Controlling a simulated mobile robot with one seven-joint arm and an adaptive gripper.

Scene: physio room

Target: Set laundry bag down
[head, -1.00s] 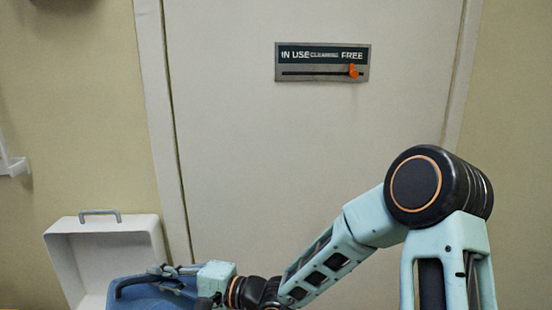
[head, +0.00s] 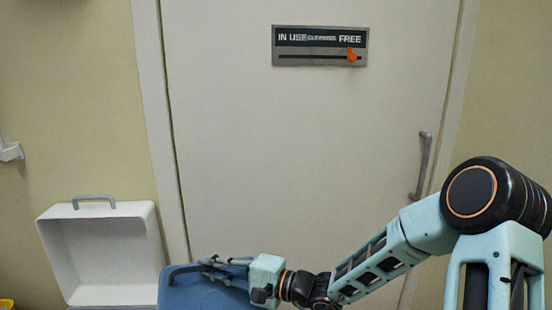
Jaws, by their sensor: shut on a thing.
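The blue laundry bag (head: 205,293) shows at the bottom of the head view, left of centre, cut off by the lower edge. It has a dark handle on top. My gripper (head: 208,266) is shut on the bag at the handle, with my arm reaching in from the right. The bag's lower part is out of view, so I cannot tell whether it touches anything beneath.
An open white box (head: 105,252) with a grey handle stands left of the bag. Behind is a closed white door (head: 290,150) with a grey handle (head: 421,165) and a sign slider (head: 320,46) at FREE. A yellow thing (head: 6,304) shows at bottom left.

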